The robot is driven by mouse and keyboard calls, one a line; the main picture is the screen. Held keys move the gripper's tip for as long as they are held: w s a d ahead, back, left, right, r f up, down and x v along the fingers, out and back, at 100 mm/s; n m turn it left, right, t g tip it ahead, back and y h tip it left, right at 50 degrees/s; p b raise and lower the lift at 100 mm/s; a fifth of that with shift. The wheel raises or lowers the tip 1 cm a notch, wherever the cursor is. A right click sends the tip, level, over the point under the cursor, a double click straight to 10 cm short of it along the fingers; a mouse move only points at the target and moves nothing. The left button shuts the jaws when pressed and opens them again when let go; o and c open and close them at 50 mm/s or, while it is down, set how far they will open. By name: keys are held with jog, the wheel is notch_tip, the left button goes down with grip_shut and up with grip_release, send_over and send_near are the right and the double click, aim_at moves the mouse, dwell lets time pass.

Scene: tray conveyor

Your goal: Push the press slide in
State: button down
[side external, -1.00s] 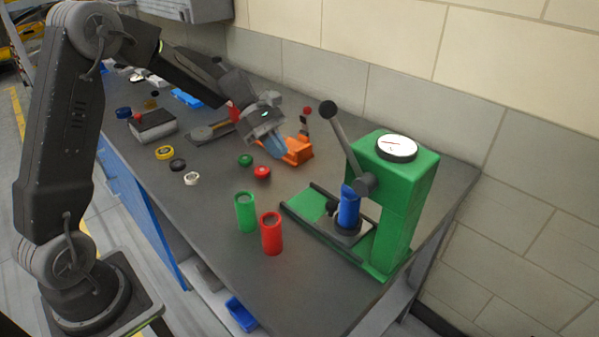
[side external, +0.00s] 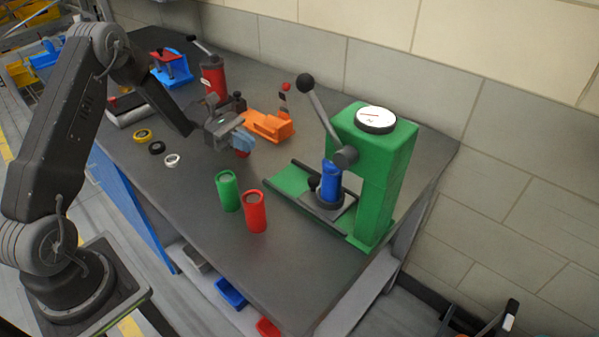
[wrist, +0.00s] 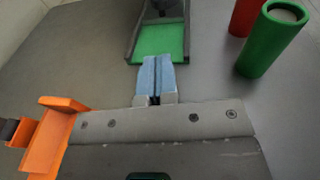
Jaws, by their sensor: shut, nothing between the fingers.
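The green press (side external: 378,170) stands at the right of the bench, its black-knobbed lever (side external: 322,110) raised and leaning left. Its dark slide (side external: 328,208) sits between the rails near the press column, with a black knob on the near-left side. A blue cylinder (side external: 331,182) stands upright on the slide. In the wrist view the green channel (wrist: 160,42) lies straight ahead of my fingers. My gripper (side external: 245,141) is shut and empty, its light-blue fingertips (wrist: 154,66) apart from the slide, short of the channel's open end. The slide is mostly cut off in the wrist view.
A green cup (side external: 229,192) and a red cup (side external: 255,212) stand left of the press, to the right in the wrist view. An orange fixture (side external: 268,126) is behind my gripper. Several rings (side external: 157,148) lie at the left. Bench between gripper and channel looks clear.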

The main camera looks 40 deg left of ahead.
send_near(316, 186)
jog(key=x, duration=0.2)
jog(key=w+x, duration=0.1)
jog(key=x, duration=0.2)
jog(key=shift+s+r+x, duration=0.15)
jog(key=shift+x, duration=0.65)
jog(key=shift+s+r+x, duration=0.1)
jog(key=shift+r+x, duration=0.05)
jog(key=shift+x, duration=0.65)
jog(key=shift+s+r+x, duration=0.15)
jog(key=shift+x, duration=0.65)
jog(key=shift+d, duration=0.15)
